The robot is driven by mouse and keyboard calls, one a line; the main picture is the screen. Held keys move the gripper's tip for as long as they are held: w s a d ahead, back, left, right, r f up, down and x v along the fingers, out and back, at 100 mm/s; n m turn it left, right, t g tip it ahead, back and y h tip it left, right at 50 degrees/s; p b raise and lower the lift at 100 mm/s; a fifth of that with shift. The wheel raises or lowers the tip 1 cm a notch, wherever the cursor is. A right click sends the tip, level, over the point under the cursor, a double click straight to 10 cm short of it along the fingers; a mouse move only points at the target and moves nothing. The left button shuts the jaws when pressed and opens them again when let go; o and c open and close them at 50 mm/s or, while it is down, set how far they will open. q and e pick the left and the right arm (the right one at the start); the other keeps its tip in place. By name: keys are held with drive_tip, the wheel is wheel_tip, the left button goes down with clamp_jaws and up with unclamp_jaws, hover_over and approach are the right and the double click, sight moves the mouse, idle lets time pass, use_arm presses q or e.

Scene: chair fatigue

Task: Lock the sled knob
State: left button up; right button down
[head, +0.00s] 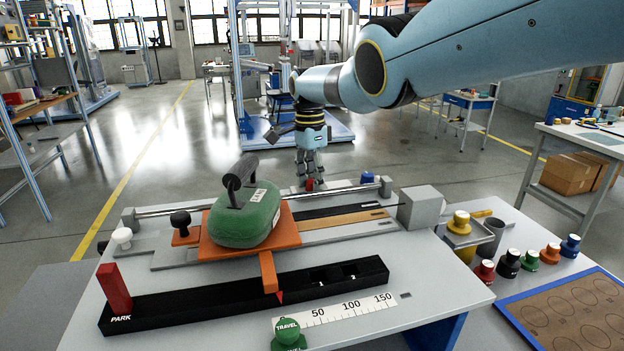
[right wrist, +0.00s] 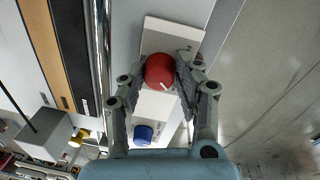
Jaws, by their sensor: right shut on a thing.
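The orange sled (head: 290,238) carries a green block with a dark handle (head: 245,217) and sits on the rails of the bench. A black knob (head: 180,220) stands on an orange tab at the sled's left. A red knob (right wrist: 159,71) with a pale line on its top sits on a white plate behind the rod; it also shows in the head view (head: 309,185). My right gripper (head: 310,172) points down at the red knob from above. Its fingers close on the knob's two sides in the right wrist view (right wrist: 160,80). My left gripper is not in view.
A blue knob (right wrist: 143,134) is near the red one. A white knob (head: 122,237) stands at the bench's left. A metal rod (head: 160,209) runs in front of the red knob. Several coloured knobs stand at right beside a brown mat (head: 541,289).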

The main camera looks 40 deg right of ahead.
sight(311, 179)
drive_tip(key=shift+r+m, duration=0.1)
drive_tip(key=shift+m, duration=0.4)
drive_tip(key=c, duration=0.9)
unclamp_jaws()
drive_tip(key=shift+c, duration=0.2)
wheel_tip(311, 179, up, 12)
drive_tip(key=shift+w+d, duration=0.2)
drive_tip(key=shift+w, duration=0.25)
